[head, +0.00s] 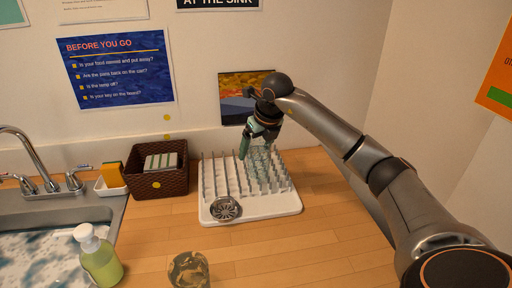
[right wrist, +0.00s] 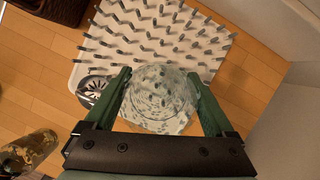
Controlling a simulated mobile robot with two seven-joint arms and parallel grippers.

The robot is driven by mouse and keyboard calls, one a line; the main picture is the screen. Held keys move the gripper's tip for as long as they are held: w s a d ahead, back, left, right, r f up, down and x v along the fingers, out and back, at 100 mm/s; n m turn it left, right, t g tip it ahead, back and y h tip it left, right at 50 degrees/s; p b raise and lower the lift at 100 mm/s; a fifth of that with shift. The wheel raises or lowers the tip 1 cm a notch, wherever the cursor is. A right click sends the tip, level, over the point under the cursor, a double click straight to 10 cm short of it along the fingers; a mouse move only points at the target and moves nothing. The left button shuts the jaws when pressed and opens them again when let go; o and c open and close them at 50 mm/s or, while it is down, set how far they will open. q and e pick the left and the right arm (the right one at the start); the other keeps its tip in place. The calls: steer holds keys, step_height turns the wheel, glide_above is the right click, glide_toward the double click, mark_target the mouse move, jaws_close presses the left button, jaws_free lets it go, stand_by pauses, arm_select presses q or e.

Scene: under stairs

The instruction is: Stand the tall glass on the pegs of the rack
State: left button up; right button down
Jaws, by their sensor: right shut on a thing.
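The white rack (head: 268,208) with rows of upright grey-tipped pegs lies on the wooden counter; its pegs also fill the top of the right wrist view (right wrist: 150,30). My right gripper (head: 258,148) is over the back part of the rack. Its green fingers are shut on a clear glass (right wrist: 160,95), seen from above between them in the right wrist view. In the head view the glass is faint against the pegs, and I cannot tell whether its lower end touches them. My left gripper is not in view.
A metal sink strainer (head: 225,209) lies on the rack's front left corner. Another clear glass (head: 189,270) stands on the counter in front. A brown basket (head: 158,184), a soap bottle (head: 100,258) and the sink are left. Counter right of the rack is clear.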

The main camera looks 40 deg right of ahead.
jaws_free()
steer(key=shift+f, duration=0.1)
steer(key=v, duration=1.2)
stand_by(0.3)
